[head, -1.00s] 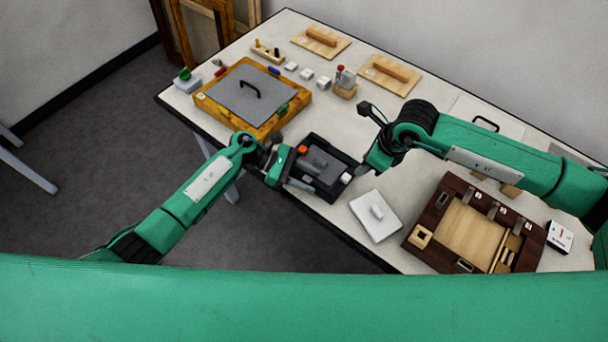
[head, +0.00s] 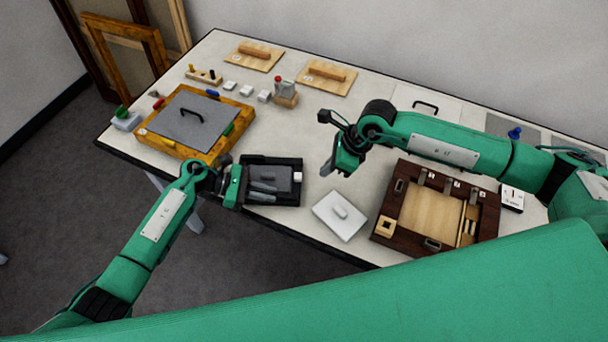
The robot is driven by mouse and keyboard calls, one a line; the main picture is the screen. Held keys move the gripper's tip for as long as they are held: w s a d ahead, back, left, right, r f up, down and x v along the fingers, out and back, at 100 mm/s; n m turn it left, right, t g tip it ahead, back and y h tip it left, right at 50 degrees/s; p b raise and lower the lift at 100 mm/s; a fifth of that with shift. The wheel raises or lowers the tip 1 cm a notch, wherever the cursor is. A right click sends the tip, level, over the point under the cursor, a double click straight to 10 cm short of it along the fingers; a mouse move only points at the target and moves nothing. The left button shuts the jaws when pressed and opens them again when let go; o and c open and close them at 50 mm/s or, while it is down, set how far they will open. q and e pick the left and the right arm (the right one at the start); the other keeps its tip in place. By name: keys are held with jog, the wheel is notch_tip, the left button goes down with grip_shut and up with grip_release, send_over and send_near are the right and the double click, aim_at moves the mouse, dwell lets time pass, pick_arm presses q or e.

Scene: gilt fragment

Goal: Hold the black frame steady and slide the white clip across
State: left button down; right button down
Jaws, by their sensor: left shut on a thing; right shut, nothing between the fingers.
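The black frame (head: 288,200) lies near the table's front edge, with a dark grey panel (head: 285,177) inside it. The small white clip (head: 297,177) sits at the frame's right side. My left gripper (head: 273,193) reaches in from the left, with its fingers over the frame's left part, and is shut on the black frame. The fingers and hand hide part of that left side. My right gripper (head: 330,168) is shut and empty, to the right of the frame and clip, apart from both.
A dark wooden tray (head: 385,230) stands further right. A yellow-edged board with a grey panel (head: 165,145) lies at the left. Small white blocks (head: 247,90) and handled wooden boards (head: 327,85) stand behind.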

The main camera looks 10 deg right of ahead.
aim_at(301, 176)
jog(key=w+d+f+n+t+y, duration=0.1)
jog(key=d+n+y, duration=0.15)
jog(key=d, duration=0.55)
jog(key=shift+m+y, duration=0.35)
jog(key=shift+m, duration=0.1)
jog(key=x, duration=0.9)
jog(key=shift+w+a+f, duration=0.2)
jog(key=shift+a, duration=0.15)
jog(key=shift+w+a+f, duration=0.1)
jog(key=shift+w+a, duration=0.1)
jog(key=shift+a, duration=0.4)
jog(key=shift+w+a, duration=0.15)
jog(key=shift+a, duration=0.45)
jog(key=shift+w+a, duration=0.2)
jog(key=shift+a, duration=0.55)
jog(key=shift+w+a, duration=0.25)
jog(key=shift+a, duration=0.65)
